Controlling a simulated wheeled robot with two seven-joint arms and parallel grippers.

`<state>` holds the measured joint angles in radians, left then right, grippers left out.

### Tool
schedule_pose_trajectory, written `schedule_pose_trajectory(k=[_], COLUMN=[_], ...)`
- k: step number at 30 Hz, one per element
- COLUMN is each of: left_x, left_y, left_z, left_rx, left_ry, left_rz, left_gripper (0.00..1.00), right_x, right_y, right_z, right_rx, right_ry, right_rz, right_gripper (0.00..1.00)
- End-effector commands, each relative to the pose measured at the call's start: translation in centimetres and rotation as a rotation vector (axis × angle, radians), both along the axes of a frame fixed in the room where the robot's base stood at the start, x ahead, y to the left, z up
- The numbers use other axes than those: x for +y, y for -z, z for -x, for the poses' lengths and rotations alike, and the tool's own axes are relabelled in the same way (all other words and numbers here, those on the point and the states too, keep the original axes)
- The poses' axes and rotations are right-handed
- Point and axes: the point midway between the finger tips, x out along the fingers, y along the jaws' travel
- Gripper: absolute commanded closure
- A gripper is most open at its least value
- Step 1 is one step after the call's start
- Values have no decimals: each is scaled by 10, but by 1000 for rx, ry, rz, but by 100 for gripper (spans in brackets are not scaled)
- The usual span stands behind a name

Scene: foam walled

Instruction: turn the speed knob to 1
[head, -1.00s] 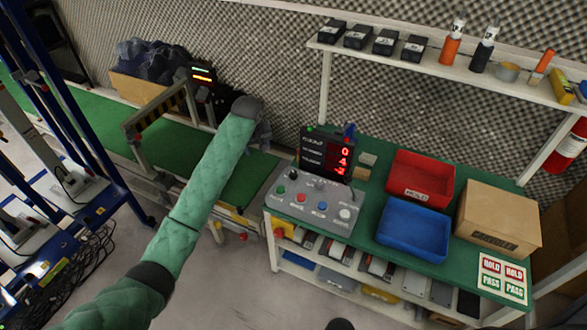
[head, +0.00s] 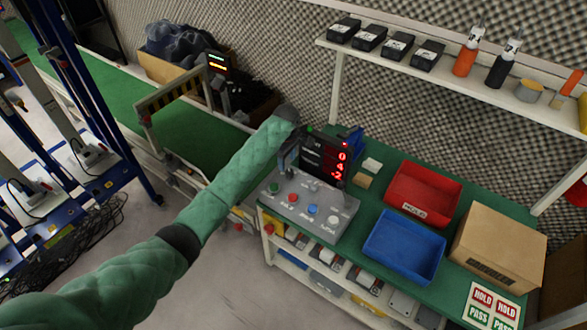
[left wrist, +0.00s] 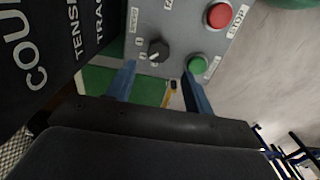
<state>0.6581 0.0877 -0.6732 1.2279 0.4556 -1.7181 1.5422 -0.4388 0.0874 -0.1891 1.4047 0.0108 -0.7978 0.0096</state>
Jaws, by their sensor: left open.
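The black speed knob (left wrist: 157,50) sits on the grey control panel (left wrist: 180,25) in the left wrist view, with small marks around it; its setting is too small to read surely. My left gripper (left wrist: 158,69) is open, its two blue fingers pointing at the panel, and the knob lies just beyond and between the fingertips with nothing held. In the head view my left gripper (head: 288,157) hangs over the back left of the control panel (head: 318,222) and hides the knob. My right gripper is not in view.
A green button (left wrist: 197,65) is close to one fingertip, with a red button (left wrist: 219,15) farther off. A black display (head: 322,158) with red digits stands right behind the panel. Red (head: 425,190) and blue (head: 404,245) bins and a cardboard box (head: 500,250) fill the bench's right.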

Motion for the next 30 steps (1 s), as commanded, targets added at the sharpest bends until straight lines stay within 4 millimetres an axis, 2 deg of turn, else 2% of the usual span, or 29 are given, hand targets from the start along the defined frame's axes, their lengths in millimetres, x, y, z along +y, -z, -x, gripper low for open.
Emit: schedule_pose_trajectory(k=[6, 12, 24, 30], left_x=[-2, -2, -2, -2], left_y=[30, 52, 60, 59], left_z=[1, 0, 0, 0], left_rx=[1, -1, -2, -2], left_ry=[3, 3, 4, 4], left_rz=[-1, 1, 1, 1], left_gripper=[48, 48, 48, 87], right_x=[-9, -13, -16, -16], right_y=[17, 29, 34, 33], right_z=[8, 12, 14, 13], right_rx=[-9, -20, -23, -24], right_ry=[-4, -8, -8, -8], right_rz=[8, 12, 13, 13], right_gripper=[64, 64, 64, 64])
